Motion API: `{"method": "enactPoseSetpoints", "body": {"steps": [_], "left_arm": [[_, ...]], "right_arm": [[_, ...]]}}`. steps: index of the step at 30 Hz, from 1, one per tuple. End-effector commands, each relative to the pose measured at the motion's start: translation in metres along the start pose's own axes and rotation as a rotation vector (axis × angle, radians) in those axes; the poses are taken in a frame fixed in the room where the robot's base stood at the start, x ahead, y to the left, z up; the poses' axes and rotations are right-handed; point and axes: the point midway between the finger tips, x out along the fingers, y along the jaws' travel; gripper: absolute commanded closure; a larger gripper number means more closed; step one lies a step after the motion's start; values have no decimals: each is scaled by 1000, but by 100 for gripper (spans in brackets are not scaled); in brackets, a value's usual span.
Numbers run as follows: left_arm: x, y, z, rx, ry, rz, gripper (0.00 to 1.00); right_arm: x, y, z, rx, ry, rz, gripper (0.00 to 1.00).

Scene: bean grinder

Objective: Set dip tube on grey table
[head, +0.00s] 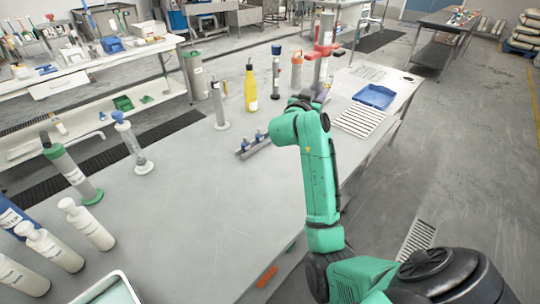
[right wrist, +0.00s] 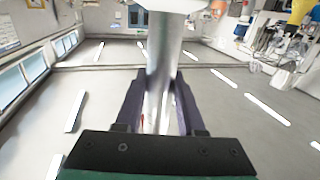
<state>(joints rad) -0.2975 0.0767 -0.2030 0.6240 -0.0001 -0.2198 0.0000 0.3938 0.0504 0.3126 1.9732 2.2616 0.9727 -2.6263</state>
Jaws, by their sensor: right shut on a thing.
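My right gripper (right wrist: 158,104) is shut on a pale grey tube, which I take to be the dip tube (right wrist: 164,62). Its shaft runs between the dark purple fingers, and a wide white flange shows at the top of the right wrist view. In the head view the right arm reaches over the grey table (head: 215,215) to its far right part. The fingers are mostly hidden behind my wrist, and I cannot tell whether the tube touches the table. My left gripper is not in view.
White bottles (head: 88,224) and a green-capped cylinder (head: 72,172) stand at left. The table's middle is clear.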

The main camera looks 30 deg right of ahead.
Motion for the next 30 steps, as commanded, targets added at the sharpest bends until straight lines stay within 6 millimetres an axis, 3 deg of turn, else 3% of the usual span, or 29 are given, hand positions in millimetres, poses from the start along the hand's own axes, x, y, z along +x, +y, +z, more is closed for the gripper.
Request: {"method": "enactPoseSetpoints", "body": {"steps": [2, 12, 15, 24, 30], "left_arm": [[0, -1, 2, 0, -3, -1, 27], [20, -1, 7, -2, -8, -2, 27], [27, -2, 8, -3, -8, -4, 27], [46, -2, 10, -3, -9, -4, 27], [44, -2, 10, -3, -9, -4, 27]], "right_arm": [[0, 0, 11, -1, -3, 1, 100], [2, 0, 123, -3, -5, 0, 100], [2, 0, 147, 0, -2, 0, 100], [4, 0, 198, 0, 0, 0, 100], [4, 1, 197, 2, 2, 0, 100]]}}
